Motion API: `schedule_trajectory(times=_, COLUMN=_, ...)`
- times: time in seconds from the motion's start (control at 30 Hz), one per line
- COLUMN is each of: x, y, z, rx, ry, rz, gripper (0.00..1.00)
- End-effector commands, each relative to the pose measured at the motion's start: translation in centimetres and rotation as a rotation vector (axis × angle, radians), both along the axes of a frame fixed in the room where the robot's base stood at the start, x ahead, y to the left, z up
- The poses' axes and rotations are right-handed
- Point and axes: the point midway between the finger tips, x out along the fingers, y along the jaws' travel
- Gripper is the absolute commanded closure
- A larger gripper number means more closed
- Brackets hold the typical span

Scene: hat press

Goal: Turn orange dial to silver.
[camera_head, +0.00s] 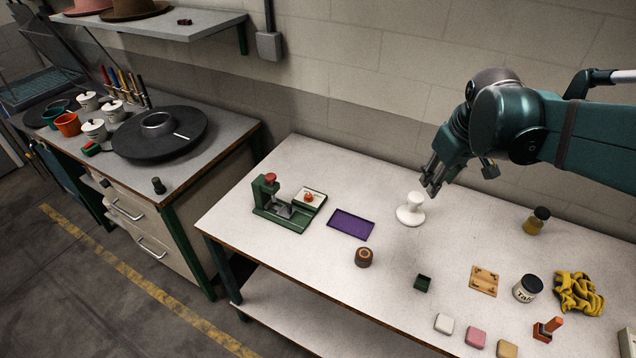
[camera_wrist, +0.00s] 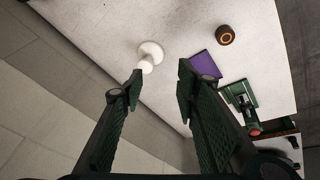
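The orange dial (camera_head: 309,197) sits on a cream plate (camera_head: 314,201) at the right side of a small green press (camera_head: 281,212) on the left part of the white table. The plate's markings are too small to read, so its setting cannot be told. The press also shows in the wrist view (camera_wrist: 240,98), where the dial is not clear. My gripper (camera_head: 431,188) is open and empty, up and to the right of the press, well apart from the dial. In the wrist view, my gripper (camera_wrist: 160,72) has its two dark fingers spread.
A white mushroom-shaped form (camera_head: 411,210) stands just below and left of my gripper. A purple tray (camera_head: 351,224) lies between it and the press. A brown roll (camera_head: 363,257) and a small green box (camera_head: 422,283) are nearer the front. The wall is close behind.

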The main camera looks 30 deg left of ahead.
Motion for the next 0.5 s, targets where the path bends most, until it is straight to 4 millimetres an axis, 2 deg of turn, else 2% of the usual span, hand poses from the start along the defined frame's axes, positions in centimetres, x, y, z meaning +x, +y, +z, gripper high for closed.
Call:
schedule_trajectory(times=0.03, x=0.6, y=1.2, z=-0.1, rx=-0.007, ry=0.005, rz=0.025, gripper=0.69)
schedule_trajectory(times=0.5, x=4.5, y=11.0, z=-2.9, rx=-0.075, ry=0.057, rz=0.248, gripper=0.69)
